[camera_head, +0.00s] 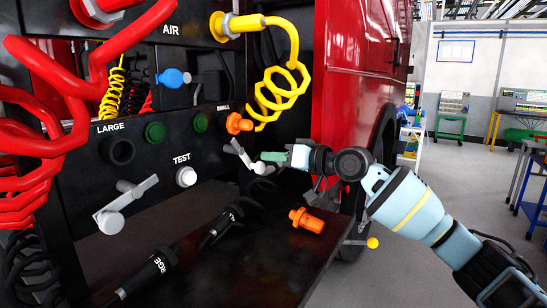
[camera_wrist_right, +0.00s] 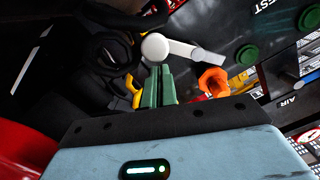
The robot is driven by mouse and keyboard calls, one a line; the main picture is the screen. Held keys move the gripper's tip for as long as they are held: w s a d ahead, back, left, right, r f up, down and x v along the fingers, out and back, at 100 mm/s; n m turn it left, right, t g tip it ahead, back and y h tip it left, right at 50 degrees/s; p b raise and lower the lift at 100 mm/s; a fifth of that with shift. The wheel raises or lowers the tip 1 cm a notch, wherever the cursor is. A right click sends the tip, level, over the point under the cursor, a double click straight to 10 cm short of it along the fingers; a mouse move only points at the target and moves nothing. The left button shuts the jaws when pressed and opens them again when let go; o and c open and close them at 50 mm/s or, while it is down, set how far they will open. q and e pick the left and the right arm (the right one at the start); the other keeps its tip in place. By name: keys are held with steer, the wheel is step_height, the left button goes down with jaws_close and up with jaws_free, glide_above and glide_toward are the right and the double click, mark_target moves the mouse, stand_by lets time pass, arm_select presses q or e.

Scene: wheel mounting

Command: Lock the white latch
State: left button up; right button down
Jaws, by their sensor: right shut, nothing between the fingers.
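A white latch (camera_head: 240,153) is on the black panel below the SMALL port, its arm slanting from upper left down to a round end. In the right wrist view the white latch (camera_wrist_right: 190,50) lies just past my fingertips, its round end nearest them. My right gripper (camera_head: 268,157) comes in from the right, its green fingers shut and empty. The closed fingers also show in the right wrist view (camera_wrist_right: 158,78). They are close beside the latch; I cannot tell if they touch it. My left gripper is out of view.
A second, greyish latch (camera_head: 125,205) is at the panel's lower left, near the white TEST button (camera_head: 186,176). An orange plug (camera_head: 307,220) is on the dark shelf (camera_head: 270,265) below. Yellow (camera_head: 282,92) and red (camera_head: 40,150) coiled hoses hang in front. Open floor lies at right.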

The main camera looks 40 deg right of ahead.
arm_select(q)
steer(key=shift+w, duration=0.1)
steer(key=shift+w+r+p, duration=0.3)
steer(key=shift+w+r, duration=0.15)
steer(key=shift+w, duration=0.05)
arm_select(e)
steer(key=shift+m, duration=0.3)
